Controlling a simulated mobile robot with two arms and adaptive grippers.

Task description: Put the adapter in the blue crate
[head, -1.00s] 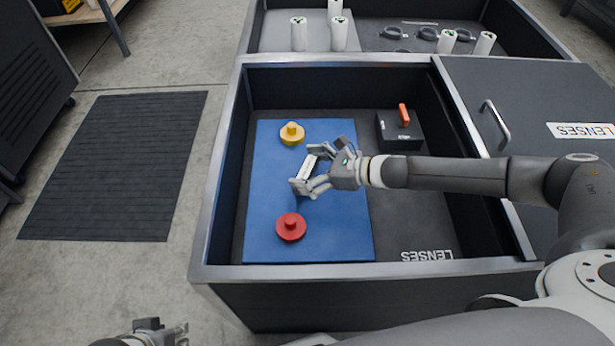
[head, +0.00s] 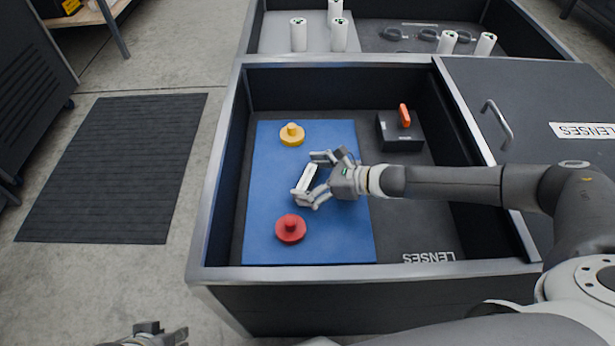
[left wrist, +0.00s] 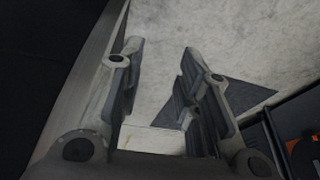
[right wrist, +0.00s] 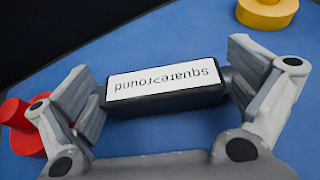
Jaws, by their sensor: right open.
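The adapter is a dark block (right wrist: 165,103) with a white label reading "square>round" and a stub at each end. It also shows in the head view as a white-topped bar (head: 307,180) above or on a blue mat (head: 270,185). My right gripper (head: 312,178) is open, with one finger at each end of the adapter; whether they touch it I cannot tell. In the right wrist view its fingers (right wrist: 165,100) flank the block. My left gripper (head: 172,337) is outside the tote, low in the head view; its fingers (left wrist: 158,85) are apart and empty. No separate blue crate is clear.
The mat lies in a dark tote (head: 212,190) with metal rims. A yellow knobbed disc (head: 292,135) and a red one (head: 291,229) sit on it. A black box with an orange handle (head: 404,117) is at right. A grey lid (head: 545,100) adjoins.

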